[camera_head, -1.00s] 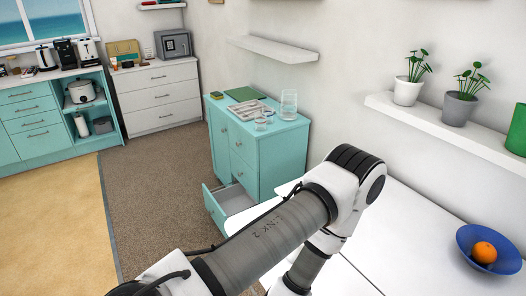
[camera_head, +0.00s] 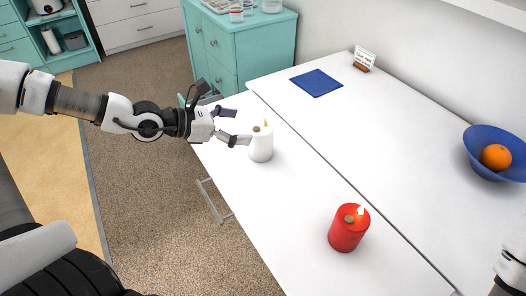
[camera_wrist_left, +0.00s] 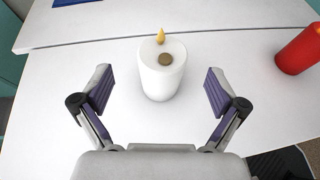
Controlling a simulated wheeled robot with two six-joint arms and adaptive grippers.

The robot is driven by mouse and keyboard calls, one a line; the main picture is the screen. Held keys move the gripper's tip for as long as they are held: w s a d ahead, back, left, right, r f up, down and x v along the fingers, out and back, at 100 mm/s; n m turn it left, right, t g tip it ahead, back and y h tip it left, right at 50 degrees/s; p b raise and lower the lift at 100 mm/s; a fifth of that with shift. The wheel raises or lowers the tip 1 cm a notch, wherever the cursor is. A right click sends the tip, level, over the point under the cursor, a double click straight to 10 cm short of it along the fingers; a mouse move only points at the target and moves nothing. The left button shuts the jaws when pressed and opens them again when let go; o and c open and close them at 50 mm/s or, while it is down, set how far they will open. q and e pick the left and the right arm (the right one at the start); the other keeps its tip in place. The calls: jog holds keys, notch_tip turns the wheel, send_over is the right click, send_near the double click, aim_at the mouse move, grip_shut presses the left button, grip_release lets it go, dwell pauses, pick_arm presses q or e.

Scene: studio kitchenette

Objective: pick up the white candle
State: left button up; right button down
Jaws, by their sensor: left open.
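The white candle (camera_head: 261,147) stands upright on the white table near its left edge, with a small flame shape and a brown disc on top. It is also in the middle of the left wrist view (camera_wrist_left: 162,78). My left gripper (camera_head: 236,127) is open and empty, just left of the candle in the head view. In the left wrist view its two purple-padded fingers (camera_wrist_left: 160,92) stand wide apart, one to each side of the candle, with gaps on both sides. My right gripper is not seen; part of my right arm shows at the lower right corner.
A red candle (camera_head: 348,229) stands nearer on the same table (camera_head: 290,205). A blue cloth (camera_head: 316,82), a small sign (camera_head: 364,60) and a blue bowl (camera_head: 477,165) with an orange (camera_head: 496,157) are farther right. A teal cabinet (camera_head: 240,48) stands behind the table.

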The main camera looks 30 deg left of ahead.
aim_at(254, 128)
pick_arm(q)
jog(key=shift+w+d+f, duration=0.35)
jog(key=shift+w+d, duration=0.05)
jog(key=b+x, duration=0.1)
jog(key=x, duration=0.3)
jog(key=shift+s+d+f+b, duration=0.1)
jog(key=shift+b, duration=0.2)
jog(key=shift+w+d, duration=0.25)
jog(key=shift+w, duration=0.1)
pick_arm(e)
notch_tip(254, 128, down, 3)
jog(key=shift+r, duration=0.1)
pick_arm(q)
jog(key=shift+s, duration=0.1)
jog(key=c, duration=1.4)
